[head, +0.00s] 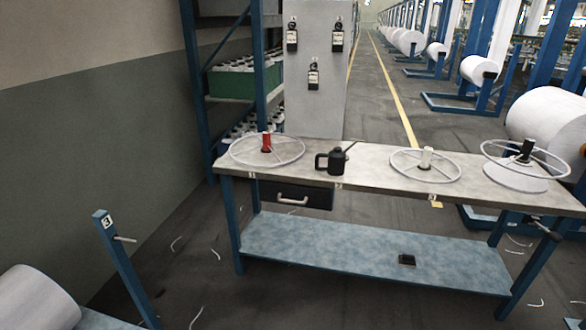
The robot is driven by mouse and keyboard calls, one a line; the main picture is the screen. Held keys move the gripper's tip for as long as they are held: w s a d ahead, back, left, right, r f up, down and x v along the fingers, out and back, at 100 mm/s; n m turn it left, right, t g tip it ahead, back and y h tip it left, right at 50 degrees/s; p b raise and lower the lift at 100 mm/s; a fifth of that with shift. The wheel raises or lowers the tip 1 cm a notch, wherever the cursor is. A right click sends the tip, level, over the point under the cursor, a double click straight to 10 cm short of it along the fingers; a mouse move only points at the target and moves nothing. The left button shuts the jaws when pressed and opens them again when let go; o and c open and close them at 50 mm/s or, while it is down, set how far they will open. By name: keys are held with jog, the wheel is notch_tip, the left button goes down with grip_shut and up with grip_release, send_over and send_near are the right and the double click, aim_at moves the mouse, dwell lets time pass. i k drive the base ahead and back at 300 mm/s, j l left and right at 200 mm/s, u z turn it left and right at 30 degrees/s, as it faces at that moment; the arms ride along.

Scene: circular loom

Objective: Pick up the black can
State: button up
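The black can (337,160) stands upright on the grey top of a workbench (375,172), a little left of the bench's middle. It has a handle on its left side and a thin spout pointing up to the right. Nothing touches it that I can see. My gripper is not in view.
White wheel rings lie on the bench: one with a red spool (267,143) on the left, one with a white spool (426,158) and one with a black spool (526,150) on the right. Shelving (198,80) stands behind. Loose threads litter the open floor in front.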

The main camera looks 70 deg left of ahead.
aim_at(336, 156)
jog(key=u, duration=2.7)
jog(key=z, duration=4.1)
jog(key=k+u, duration=0.2)
jog(key=k, duration=0.4)
jog(key=k+j+u, duration=0.2)
jog(key=k, duration=0.4)
jog(key=u, duration=0.45)
jog(key=j+u, duration=0.15)
jog(key=u, duration=0.25)
jog(key=j+u, duration=0.1)
jog(key=u, duration=0.75)
